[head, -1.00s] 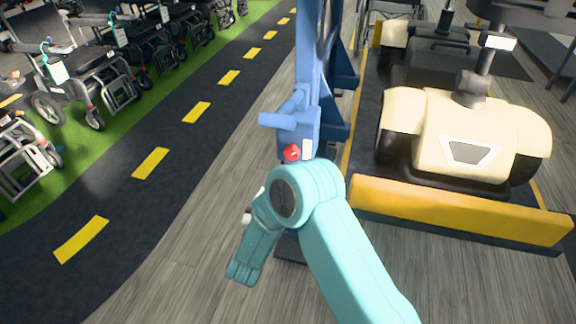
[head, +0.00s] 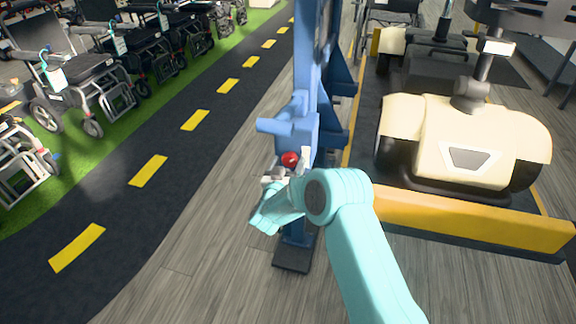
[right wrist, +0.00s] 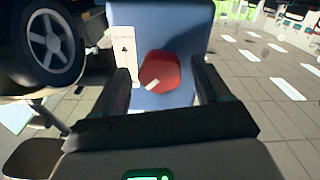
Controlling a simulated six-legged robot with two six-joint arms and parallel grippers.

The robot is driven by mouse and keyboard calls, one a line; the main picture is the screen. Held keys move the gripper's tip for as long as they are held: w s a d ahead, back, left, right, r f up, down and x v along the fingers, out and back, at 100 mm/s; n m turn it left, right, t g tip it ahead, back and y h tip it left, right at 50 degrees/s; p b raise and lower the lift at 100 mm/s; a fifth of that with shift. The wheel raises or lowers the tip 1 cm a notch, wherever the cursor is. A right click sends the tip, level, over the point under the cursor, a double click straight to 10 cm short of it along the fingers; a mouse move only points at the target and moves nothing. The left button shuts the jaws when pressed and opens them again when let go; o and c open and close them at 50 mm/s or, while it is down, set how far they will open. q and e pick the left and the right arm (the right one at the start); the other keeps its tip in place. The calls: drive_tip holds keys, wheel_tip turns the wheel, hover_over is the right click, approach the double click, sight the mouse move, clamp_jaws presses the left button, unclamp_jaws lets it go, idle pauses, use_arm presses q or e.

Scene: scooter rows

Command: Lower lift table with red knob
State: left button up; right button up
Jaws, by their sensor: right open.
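The red knob (head: 290,159) sits on the blue post of the lift table (head: 297,132), below a blue lever-like bar. In the right wrist view the red knob (right wrist: 159,70) is on a blue face, with a white mark on its lower edge and a white label beside it. My right gripper (head: 287,168) is open at the knob. In the right wrist view the fingers of my right gripper (right wrist: 163,88) stand on either side of the knob, with gaps visible on both sides. My left gripper is not in view.
A cream scooter (head: 465,140) stands on the lift platform with a yellow front edge (head: 470,220), right of the post. Several wheelchairs (head: 75,75) line the green strip at the left. A black lane (head: 110,190) with yellow dashes and wood-look floor lie between.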

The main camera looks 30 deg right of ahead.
drive_tip(key=c, duration=1.1)
drive_tip(key=shift+o, duration=0.3)
